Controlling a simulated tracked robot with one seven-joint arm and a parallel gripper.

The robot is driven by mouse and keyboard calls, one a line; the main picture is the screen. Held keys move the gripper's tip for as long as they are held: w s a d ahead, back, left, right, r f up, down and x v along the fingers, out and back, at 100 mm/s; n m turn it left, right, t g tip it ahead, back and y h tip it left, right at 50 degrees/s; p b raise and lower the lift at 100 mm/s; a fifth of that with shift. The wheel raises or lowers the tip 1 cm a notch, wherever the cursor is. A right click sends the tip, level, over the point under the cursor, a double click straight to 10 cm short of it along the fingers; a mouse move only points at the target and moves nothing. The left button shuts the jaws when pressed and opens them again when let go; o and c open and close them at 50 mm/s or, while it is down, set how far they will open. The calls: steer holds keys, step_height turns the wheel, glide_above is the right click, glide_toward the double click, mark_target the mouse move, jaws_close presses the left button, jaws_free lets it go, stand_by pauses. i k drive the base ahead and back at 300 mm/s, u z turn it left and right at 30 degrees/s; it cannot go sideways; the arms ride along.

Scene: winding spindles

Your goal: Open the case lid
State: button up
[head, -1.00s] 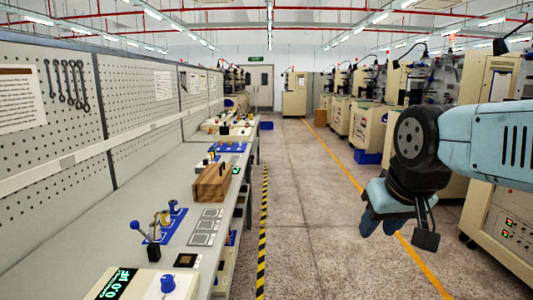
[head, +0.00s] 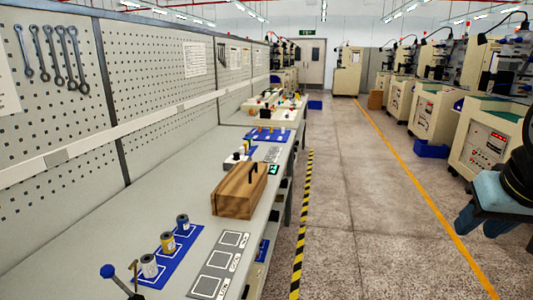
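The case (head: 239,191) is a brown wooden box on the grey workbench (head: 150,216), left of centre in the head view. A dark handle shows at its top, and its lid looks closed. My gripper (head: 486,222) is only partly in view at the right edge, over the floor and well apart from the case.
A blue mat (head: 172,256) with several spools lies in front of the case, beside a grey panel of marked squares (head: 219,264). A pegboard wall (head: 160,75) with hanging wrenches (head: 58,57) runs along the left. The aisle floor (head: 350,200) is clear.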

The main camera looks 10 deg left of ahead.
mark_target(239, 192)
steer(key=u, duration=0.4)
steer(key=i, duration=1)
steer(key=u, duration=0.8)
steer(key=k, duration=0.75)
steer(key=u, duration=0.2)
steer(key=i, duration=0.85)
steer(key=z, duration=0.1)
